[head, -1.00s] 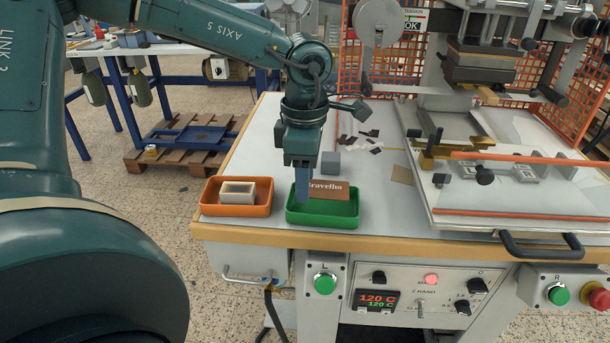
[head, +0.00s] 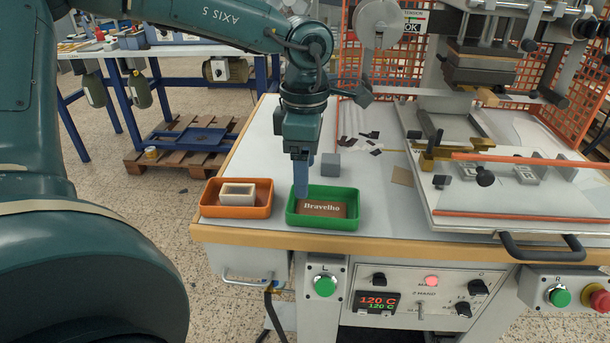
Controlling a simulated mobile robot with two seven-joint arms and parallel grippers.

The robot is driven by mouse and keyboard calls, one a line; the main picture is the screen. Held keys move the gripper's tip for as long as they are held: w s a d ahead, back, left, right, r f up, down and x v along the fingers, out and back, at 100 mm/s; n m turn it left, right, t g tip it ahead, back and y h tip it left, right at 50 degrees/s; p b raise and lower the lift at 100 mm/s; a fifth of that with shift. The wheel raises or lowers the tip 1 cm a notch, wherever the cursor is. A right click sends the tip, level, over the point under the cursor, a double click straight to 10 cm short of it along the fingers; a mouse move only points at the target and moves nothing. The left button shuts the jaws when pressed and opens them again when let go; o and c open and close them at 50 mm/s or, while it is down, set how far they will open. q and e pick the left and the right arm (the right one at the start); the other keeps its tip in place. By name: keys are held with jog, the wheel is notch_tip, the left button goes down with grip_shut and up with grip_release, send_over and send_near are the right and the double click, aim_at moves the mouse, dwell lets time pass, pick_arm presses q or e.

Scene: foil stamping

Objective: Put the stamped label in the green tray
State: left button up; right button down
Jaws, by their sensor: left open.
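The stamped label (head: 322,209), a brown piece with the pale word "Bravelho", lies inside the green tray (head: 322,224) at the front of the white worktable. My left gripper (head: 301,193) points down over the left back part of the green tray. It is open, and its fingertips are just left of and above the label. The label appears apart from the fingers. My right gripper is not in the head view.
An orange tray (head: 210,206) holding a pale block (head: 238,194) stands left of the green tray. A grey cube (head: 330,164) and dark scraps (head: 372,136) lie behind. The stamping press (head: 480,65) stands at right.

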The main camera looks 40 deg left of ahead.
pick_arm(q)
notch_tip(320, 180, up, 11)
jog(key=shift+f, duration=0.1)
dwell(0.5)
